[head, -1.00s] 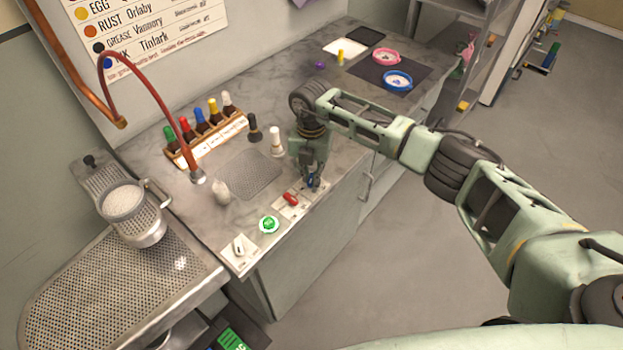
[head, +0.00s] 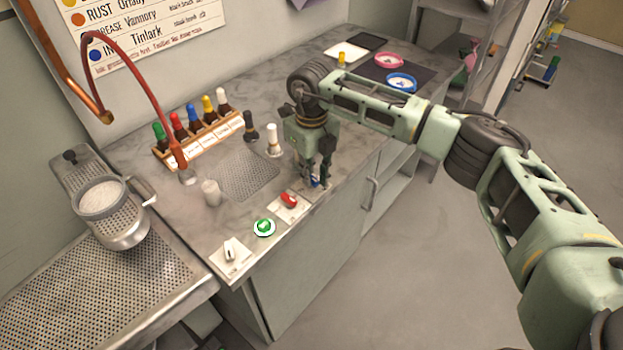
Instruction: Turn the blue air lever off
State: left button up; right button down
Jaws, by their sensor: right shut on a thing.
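The blue air lever (head: 315,182) sits near the front edge of the counter, to the right of a red lever (head: 289,199). Only a little blue shows between my fingers. My right gripper (head: 316,180) points down from above and is shut on the blue lever; the fingers hide most of it, so I cannot tell which way it points. My left gripper is not in view.
A green button (head: 264,227) and a white switch (head: 229,250) stand along the front edge to the left. A bottle rack (head: 202,141), loose bottles and a red hose (head: 150,76) stand behind.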

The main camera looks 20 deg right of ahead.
jog(key=shift+n+b, duration=0.65)
jog(key=shift+n, duration=0.35)
jog(key=c, duration=1.7)
grip_release()
jog(key=shift+r, duration=0.15)
notch_tip(320, 180, up, 12)
jog(key=shift+f, duration=0.1)
jog(key=shift+f, duration=0.1)
